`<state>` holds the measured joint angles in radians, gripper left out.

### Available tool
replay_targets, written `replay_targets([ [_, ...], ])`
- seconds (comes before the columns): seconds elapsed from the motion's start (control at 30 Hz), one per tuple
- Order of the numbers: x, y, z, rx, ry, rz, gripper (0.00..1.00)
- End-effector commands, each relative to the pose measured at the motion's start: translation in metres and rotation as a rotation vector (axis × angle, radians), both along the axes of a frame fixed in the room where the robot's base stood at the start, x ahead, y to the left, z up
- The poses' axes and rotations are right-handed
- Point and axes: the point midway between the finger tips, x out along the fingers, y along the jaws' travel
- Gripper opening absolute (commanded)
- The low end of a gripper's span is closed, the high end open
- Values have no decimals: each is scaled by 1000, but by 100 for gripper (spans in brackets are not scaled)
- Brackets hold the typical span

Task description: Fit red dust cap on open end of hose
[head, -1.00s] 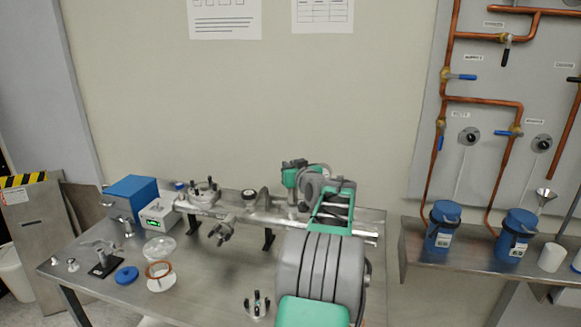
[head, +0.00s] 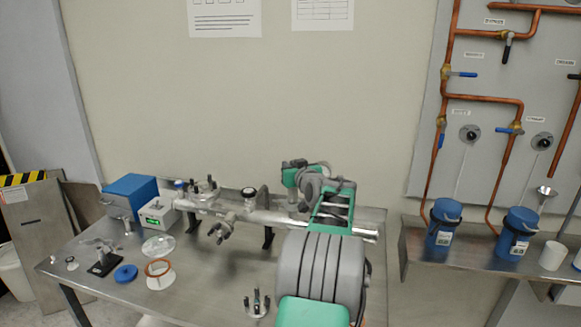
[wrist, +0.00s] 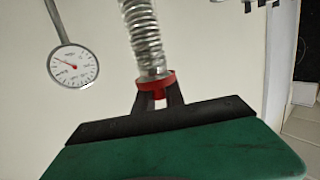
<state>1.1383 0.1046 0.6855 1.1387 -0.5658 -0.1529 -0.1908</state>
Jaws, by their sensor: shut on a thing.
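In the wrist view, a ribbed metal hose (wrist: 143,35) hangs down, its plain end (wrist: 154,74) lowest. The red dust cap (wrist: 156,83) is at that end, in line with it. The hose end seems to meet the cap's top, but I cannot tell how far the cap is over it. My gripper (wrist: 159,96) is shut on the cap, with one dark finger on each side. In the head view, my arm hides the gripper, the cap and the hose end.
A round dial gauge (wrist: 73,66) on a stem is left of the hose in the wrist view. In the head view, a steel bench (head: 205,282) holds a metal tube assembly (head: 275,215), a blue box (head: 130,188) and small parts. Blue canisters (head: 522,230) stand on the right shelf.

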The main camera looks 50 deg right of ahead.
Motion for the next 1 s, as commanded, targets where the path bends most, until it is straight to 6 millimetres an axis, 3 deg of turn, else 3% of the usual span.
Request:
replay_targets([
  [0.3,0,0,1,-1,-1,0,39],
  [0.6,-2,1,0,-1,-1,-1,40],
  [1.0,-59,37,10,-1,-2,-2,40],
])
